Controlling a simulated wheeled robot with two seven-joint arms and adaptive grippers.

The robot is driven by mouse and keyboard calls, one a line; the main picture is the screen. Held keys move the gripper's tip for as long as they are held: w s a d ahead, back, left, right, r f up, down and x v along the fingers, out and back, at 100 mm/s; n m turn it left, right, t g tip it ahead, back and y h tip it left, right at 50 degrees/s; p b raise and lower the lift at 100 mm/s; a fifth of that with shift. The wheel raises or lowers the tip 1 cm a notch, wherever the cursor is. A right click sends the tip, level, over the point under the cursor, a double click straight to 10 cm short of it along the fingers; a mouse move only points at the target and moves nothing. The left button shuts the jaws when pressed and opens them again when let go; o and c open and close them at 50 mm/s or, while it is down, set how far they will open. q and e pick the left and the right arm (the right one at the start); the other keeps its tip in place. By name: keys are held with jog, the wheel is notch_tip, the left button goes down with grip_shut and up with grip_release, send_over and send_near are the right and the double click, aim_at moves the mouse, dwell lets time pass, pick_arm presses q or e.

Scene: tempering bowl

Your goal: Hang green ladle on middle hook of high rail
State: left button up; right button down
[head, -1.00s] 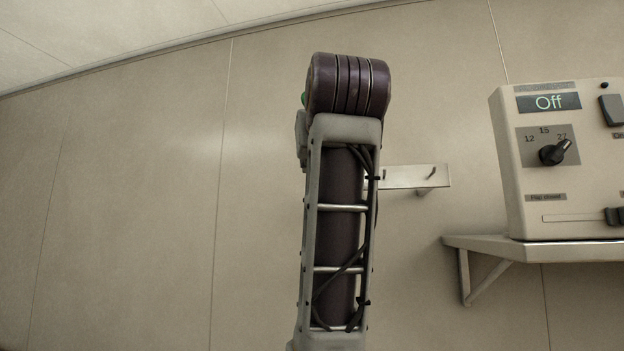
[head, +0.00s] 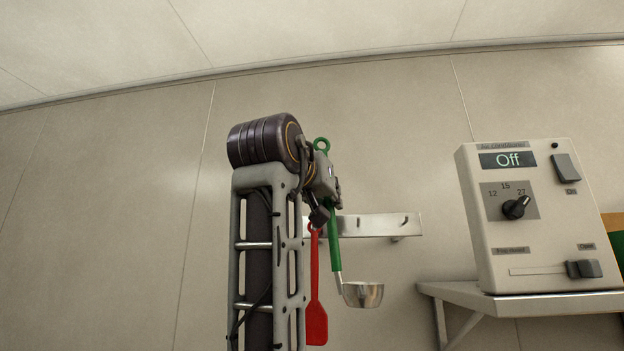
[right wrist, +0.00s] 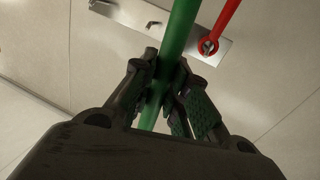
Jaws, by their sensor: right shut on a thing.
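The green ladle has a ring at the top of its handle (head: 334,240) and a metal bowl (head: 362,294) at its lower end. My right gripper (head: 328,198) is shut on the handle, which hangs nearly upright with the bowl down. The right wrist view shows the fingers (right wrist: 165,88) closed around the green handle (right wrist: 180,30). The metal rail (head: 380,226) is on the wall behind the ladle. Its middle hook (right wrist: 152,24) looks empty in the right wrist view. The ladle's ring is above the rail, apart from the hooks. My left gripper is not in view.
A red spatula (head: 316,300) hangs from one end hook of the rail, close beside the ladle. The other end hook (head: 404,221) is empty. A control box reading Off (head: 525,230) stands on a shelf (head: 540,303) at the right. The wall at left is clear.

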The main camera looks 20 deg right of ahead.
jog(key=d+f+m+g+h, duration=0.1)
jog(key=d+f, duration=0.1)
jog(key=f, duration=0.2)
jog(key=s+d+f+m+g+h, duration=0.1)
jog(key=d+f+g, duration=0.1)
jog(key=d+f, duration=0.1)
jog(key=d+f+m+g+h, duration=0.1)
jog(key=d+f+g, duration=0.1)
jog(key=f, duration=0.3)
jog(key=shift+s+d+f+m+h, duration=0.25)
jog(key=shift+s+f+m+h, duration=0.05)
jog(key=shift+s, duration=0.05)
jog(key=shift+s+f, duration=0.1)
jog(key=shift+f, duration=0.45)
jog(key=shift+w+d, duration=0.2)
jog(key=shift+w, duration=0.05)
jog(key=shift+w+d+p, duration=0.35)
jog(key=shift+w+d, duration=0.15)
jog(key=shift+w, duration=0.35)
jog(key=shift+w+d+p, duration=0.4)
jog(key=shift+w+d, duration=0.1)
jog(key=shift+w, duration=0.3)
jog(key=shift+w+d+p, duration=0.35)
jog(key=shift+w+d, duration=0.15)
jog(key=shift+w, duration=0.35)
jog(key=shift+w+d, duration=0.45)
jog(key=shift+w, duration=0.35)
dwell(0.9)
